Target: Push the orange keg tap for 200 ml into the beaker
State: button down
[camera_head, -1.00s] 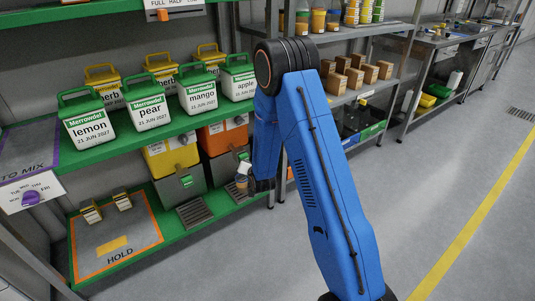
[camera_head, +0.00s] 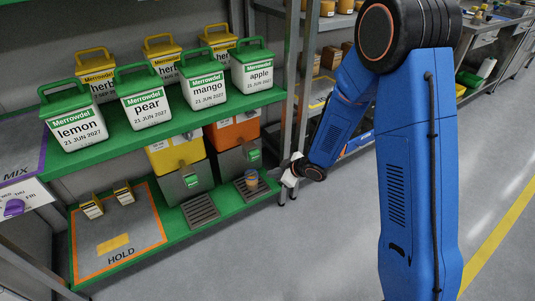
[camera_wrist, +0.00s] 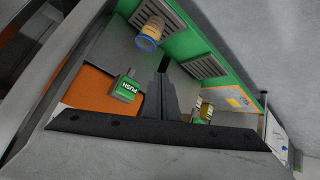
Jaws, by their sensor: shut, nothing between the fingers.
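The orange keg (camera_head: 233,131) stands on the lower green shelf, and it also shows in the wrist view (camera_wrist: 90,88). Its green PUSH tap (camera_head: 254,155) is on the grey front and reads upside down in the wrist view (camera_wrist: 127,88). The beaker (camera_head: 251,180) stands upright on the drip grate below the tap. It shows an amber band and a blue rim in the wrist view (camera_wrist: 149,34). My gripper (camera_head: 290,178) is to the right of the keg, apart from tap and beaker. Its fingers (camera_wrist: 164,78) are shut and empty.
A yellow keg (camera_head: 176,153) with its own grate (camera_head: 200,209) is to the left. The HOLD mat (camera_head: 140,241) lies farther left. Labelled tubs stand on the shelf above. A shelf post (camera_head: 302,85) rises close to my gripper. Open floor lies in front.

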aim_at(255, 159)
jog(key=shift+d, duration=0.1)
jog(key=shift+w, duration=0.15)
jog(key=w+a, duration=0.5)
jog(key=w, duration=0.2)
dwell(0.6)
jog(key=shift+w+a, duration=0.65)
jog(key=shift+w, duration=0.3)
dwell(3.1)
dwell(0.3)
jog(key=shift+s+d, duration=0.65)
jog(key=shift+s, duration=0.3)
jog(key=shift+s+d, duration=0.7)
jog(key=shift+s, duration=0.35)
jog(key=shift+s+d, duration=0.7)
jog(key=shift+s, duration=0.35)
